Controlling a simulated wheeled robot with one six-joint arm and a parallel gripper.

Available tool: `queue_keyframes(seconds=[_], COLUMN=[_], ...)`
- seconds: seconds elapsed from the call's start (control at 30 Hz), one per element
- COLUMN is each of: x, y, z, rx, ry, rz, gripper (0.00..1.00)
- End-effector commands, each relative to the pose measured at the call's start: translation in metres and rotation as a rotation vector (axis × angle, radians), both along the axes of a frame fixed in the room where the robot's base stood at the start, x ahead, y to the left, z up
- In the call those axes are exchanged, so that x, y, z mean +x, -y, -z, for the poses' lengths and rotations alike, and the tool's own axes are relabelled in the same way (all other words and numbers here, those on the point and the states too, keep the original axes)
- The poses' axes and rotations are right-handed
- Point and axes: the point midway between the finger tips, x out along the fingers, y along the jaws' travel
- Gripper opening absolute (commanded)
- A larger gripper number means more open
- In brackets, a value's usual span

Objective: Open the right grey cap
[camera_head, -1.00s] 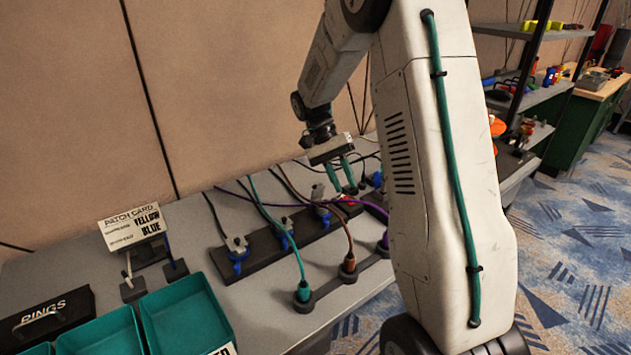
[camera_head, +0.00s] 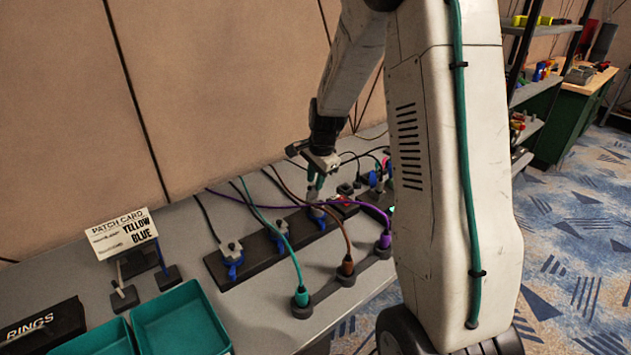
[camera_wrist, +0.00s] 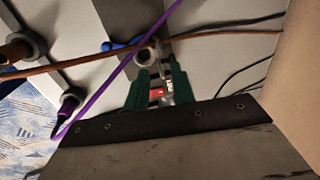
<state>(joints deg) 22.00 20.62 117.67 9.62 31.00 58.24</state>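A dark strip (camera_head: 262,256) on the bench holds a row of grey caps with blue parts. The left one (camera_head: 231,249) and the middle one (camera_head: 280,229) stand clear of my gripper. The right grey cap (camera_head: 317,213) is just under my gripper (camera_head: 315,193). In the wrist view, my green fingers (camera_wrist: 160,73) stand apart, with their tips close to a grey round part (camera_wrist: 147,58) beside a blue piece. I cannot tell whether the fingers touch it. Part of the cap is hidden by the fingers in the head view.
Teal, brown and purple cables arch over the bench to plugs in a front strip (camera_head: 323,290). The purple cable (camera_wrist: 130,68) crosses close to my fingers in the wrist view. A red button (camera_head: 345,205) is right of the cap. Teal bins (camera_head: 180,318) stand at left.

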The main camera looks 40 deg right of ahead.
Motion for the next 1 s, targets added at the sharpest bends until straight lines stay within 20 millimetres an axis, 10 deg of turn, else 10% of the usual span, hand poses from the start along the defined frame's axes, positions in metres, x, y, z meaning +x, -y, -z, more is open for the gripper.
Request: queue_keyframes(seconds=[0.4,0.5,1.0], x=[0.0021,0.0021,0.0102], y=[0.0017,0.0017,0.0009], z=[0.0113,0.0113,0.0104], rx=[-0.001,-0.001,-0.004], ry=[0.000,0.000,-0.082], rz=[0.001,0.001,-0.003], gripper=[0.25,0.00,0.00])
